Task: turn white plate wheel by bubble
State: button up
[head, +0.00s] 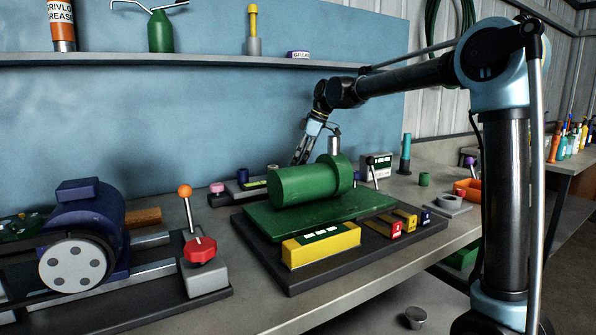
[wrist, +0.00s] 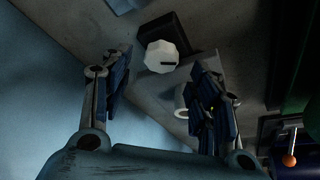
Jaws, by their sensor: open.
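A white faceted wheel (wrist: 162,57) with a dark mark on its face shows in the wrist view, on a grey plate (wrist: 157,82) beside a black block. I cannot make it out in the head view, where the green cylinder blocks part of the area behind it. My gripper (head: 302,152) points down behind the green cylinder. In the wrist view my gripper (wrist: 161,70) is open, with one finger on each side of the wheel's line of sight; contact is not visible. A pale ring-like part (wrist: 181,101) is partly hidden by the right finger. I cannot clearly identify a bubble.
An orange-ball lever (head: 185,192) and red knob (head: 200,250) stand left. A labelled box (head: 378,167) stands right. The blue wall (head: 180,130) rises close behind.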

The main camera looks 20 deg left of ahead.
jog(key=shift+x, duration=2.05)
jog(key=c, duration=1.1)
